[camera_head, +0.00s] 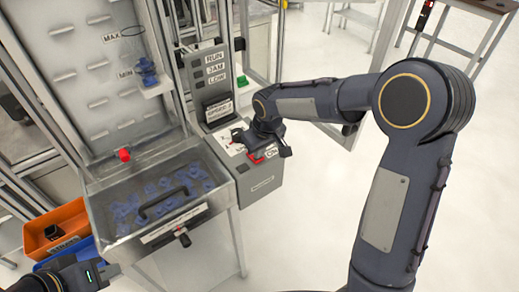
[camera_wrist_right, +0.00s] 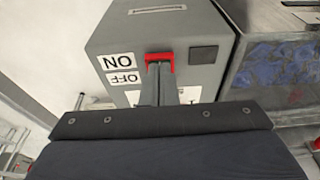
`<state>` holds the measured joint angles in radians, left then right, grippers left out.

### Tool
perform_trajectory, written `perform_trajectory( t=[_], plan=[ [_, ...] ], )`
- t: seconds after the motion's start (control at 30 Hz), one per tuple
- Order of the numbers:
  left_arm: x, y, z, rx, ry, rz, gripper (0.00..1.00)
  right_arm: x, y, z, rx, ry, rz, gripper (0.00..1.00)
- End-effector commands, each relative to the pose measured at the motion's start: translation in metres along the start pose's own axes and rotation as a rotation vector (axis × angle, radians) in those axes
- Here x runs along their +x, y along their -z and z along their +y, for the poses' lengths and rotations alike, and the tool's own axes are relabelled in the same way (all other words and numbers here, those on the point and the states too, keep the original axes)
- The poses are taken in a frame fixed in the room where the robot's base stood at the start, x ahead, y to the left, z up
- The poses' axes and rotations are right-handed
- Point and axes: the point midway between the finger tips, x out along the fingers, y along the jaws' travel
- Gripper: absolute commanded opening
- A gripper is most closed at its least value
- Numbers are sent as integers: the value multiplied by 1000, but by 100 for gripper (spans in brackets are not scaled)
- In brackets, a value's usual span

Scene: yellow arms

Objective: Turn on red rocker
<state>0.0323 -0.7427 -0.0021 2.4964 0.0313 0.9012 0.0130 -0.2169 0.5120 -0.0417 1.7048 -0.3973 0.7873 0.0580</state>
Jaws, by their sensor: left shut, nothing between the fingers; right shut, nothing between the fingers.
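The red rocker (camera_wrist_right: 160,57) is on the face of a grey control box (camera_wrist_right: 205,30), beside ON and OFF labels that appear upside down in the right wrist view. It also shows as a small red patch (camera_head: 257,159) in the head view, partly covered by my right gripper (camera_head: 270,148). The right gripper's closed fingers (camera_wrist_right: 158,85) are at the rocker and hide its lower middle. I cannot tell whether they touch it or which way it is tilted. My left gripper (camera_head: 108,271) is shut and empty at the lower left, away from the box.
A clear-fronted bin (camera_head: 115,225) of blue parts stands left of the box. A red knob (camera_head: 125,155) is on the machine above it. An orange bin (camera_head: 70,218) is at the far left. A RUN, JAM, LOW panel (camera_head: 214,72) rises behind the box. Open floor lies to the right.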

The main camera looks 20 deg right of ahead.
Motion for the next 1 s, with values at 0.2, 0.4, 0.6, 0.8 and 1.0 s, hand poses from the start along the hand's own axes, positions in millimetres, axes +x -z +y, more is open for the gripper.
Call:
perform_trajectory(
  t=[0.2,0.4,0.6,0.8,1.0],
  plan=[
    [0,0,0,0,0,0,0,1,0,0,0,0,0,0],
    [8,-4,-4,0,0,0,0,9,-4,0,0,0,0,0],
    [14,-7,-6,0,0,0,0,9,-7,0,0,0,16,0],
    [13,-6,-6,0,0,0,0,9,-6,0,0,0,16,0],
    [8,-4,-4,0,0,0,0,6,2,0,-1,0,16,0]
  ],
)
